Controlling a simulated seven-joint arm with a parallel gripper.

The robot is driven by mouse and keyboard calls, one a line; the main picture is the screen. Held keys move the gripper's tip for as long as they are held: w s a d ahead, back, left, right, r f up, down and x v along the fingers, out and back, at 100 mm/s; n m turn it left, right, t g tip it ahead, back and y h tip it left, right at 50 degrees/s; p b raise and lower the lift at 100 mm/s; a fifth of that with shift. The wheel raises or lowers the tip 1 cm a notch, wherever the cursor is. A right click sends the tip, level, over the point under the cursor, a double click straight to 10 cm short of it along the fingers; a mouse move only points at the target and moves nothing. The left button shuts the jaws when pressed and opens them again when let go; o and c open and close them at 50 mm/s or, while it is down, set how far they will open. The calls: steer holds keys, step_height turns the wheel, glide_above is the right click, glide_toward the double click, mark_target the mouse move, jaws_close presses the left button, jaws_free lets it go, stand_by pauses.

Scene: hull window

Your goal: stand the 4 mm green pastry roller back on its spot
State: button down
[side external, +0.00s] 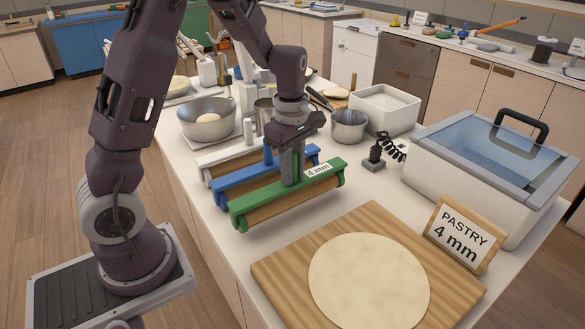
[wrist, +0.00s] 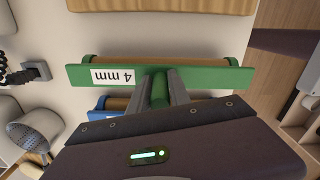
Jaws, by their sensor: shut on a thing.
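The green pastry roller (side external: 262,204) has a green bar marked "4 mm" and a wooden roller under it. In the wrist view its bar (wrist: 210,76) spans the picture, with its label to the left. My gripper (side external: 291,178) points down and is shut on its green upright handle; the handle (wrist: 160,90) shows between the two fingers. The roller is level, at the front of a row of rollers. I cannot tell whether it touches the counter or is slightly above it.
A blue roller (side external: 232,179) and a white roller (side external: 209,162) lie close behind it. A cutting board (side external: 285,279) with dough (side external: 370,280) is in front. A "PASTRY 4 mm" sign (side external: 460,235), a lidded bin (side external: 460,190) and a small black device (side external: 375,158) stand right.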

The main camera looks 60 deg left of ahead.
steer(key=shift+f, duration=0.85)
steer(key=c, duration=1.1)
jaws_free()
steer(key=shift+a+r, duration=0.1)
steer(key=shift+r, duration=3.95)
